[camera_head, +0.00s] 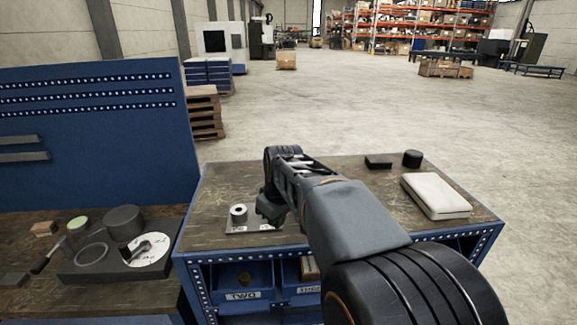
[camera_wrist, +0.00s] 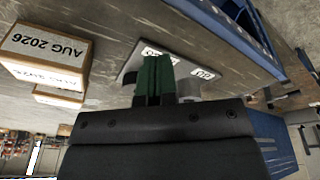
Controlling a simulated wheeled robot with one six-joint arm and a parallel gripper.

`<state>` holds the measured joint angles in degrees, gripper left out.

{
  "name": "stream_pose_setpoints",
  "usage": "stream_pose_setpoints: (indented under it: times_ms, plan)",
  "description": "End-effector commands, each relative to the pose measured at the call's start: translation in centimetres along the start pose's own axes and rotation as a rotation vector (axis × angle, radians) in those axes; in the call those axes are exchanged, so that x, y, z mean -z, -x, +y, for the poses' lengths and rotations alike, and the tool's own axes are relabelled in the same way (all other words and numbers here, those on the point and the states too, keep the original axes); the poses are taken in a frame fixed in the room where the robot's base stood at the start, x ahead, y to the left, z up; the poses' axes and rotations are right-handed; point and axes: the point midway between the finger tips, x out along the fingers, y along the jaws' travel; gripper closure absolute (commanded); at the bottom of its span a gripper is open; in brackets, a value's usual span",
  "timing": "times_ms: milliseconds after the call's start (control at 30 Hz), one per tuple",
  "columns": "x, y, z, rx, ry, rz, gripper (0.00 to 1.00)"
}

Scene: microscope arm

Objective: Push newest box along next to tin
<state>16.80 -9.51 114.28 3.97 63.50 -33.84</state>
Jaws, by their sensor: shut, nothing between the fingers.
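In the wrist view, a cardboard box marked AUG 2026 (camera_wrist: 45,52) stands at the upper left. A second cardboard box (camera_wrist: 58,97) with a pale label is partly seen below it, its print unreadable. My gripper (camera_wrist: 153,62) has its green fingers shut and empty, over a grey plate (camera_wrist: 128,72) with white labels. A grey round thing (camera_wrist: 188,88) stands on the plate, partly behind the fingers; I cannot tell if it is the tin. In the head view, my gripper (camera_head: 268,210) is beside a pale cylinder (camera_head: 238,213) on the plate. My arm hides the boxes there.
A white case (camera_head: 436,196), a black cylinder (camera_head: 412,158) and a flat black block (camera_head: 378,162) lie right of my arm on the workbench (camera_head: 222,182). Blue bins (camera_head: 240,281) sit under its front edge. A side bench (camera_head: 110,295) at left holds several parts.

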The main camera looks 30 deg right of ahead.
Motion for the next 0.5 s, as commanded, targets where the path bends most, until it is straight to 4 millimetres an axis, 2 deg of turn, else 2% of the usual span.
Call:
stream_pose_setpoints:
  times_ms: [33,200,400,500]
  plan:
    - [1.2,0.9,3.5,0.014,0.036,-0.020,1.00]
    - [2.6,1.7,12.0,0.064,0.200,-0.044,1.00]
    - [1.7,1.5,19.9,0.115,0.350,-0.040,1.00]
    - [0.8,1.3,22.6,0.131,0.406,-0.033,1.00]
